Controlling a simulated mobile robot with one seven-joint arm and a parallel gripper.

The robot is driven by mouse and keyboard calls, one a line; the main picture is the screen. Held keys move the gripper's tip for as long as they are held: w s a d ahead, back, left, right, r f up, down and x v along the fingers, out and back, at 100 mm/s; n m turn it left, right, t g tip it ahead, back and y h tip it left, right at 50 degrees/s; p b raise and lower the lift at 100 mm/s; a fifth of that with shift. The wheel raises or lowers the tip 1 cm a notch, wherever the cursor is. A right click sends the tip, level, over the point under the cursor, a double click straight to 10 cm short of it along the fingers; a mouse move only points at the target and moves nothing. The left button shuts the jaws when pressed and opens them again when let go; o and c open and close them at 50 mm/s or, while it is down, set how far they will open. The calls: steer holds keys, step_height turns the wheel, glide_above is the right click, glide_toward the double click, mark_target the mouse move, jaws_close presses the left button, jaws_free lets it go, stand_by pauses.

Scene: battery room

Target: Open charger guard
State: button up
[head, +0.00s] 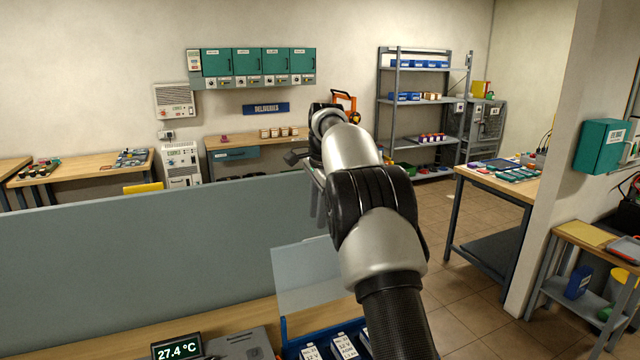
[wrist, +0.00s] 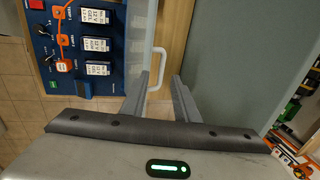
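The charger (wrist: 75,60) is a blue panel with several white-labelled batteries and orange parts, at the upper left in the wrist view. In the head view its blue tray (head: 290,349) shows at the bottom, partly behind my arm. A pale, see-through panel (head: 305,278), which looks like the guard, stands over it. A white handle (wrist: 158,68) shows in the wrist view beside the charger. My gripper (wrist: 160,92) is open and empty. Its fingers point toward the handle, which shows between and beyond the fingertips. I cannot tell whether they touch it.
A tall grey-green divider (head: 140,250) runs behind the wooden bench. A temperature display (head: 177,348) reading 27.4 °C stands left of the charger. A side table (head: 500,185) stands to the right, with open tiled floor (head: 450,245) in front of it.

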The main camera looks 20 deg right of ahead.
step_height(320, 180, up, 10)
steer(key=s, duration=0.2)
steer(key=shift+f, duration=0.15)
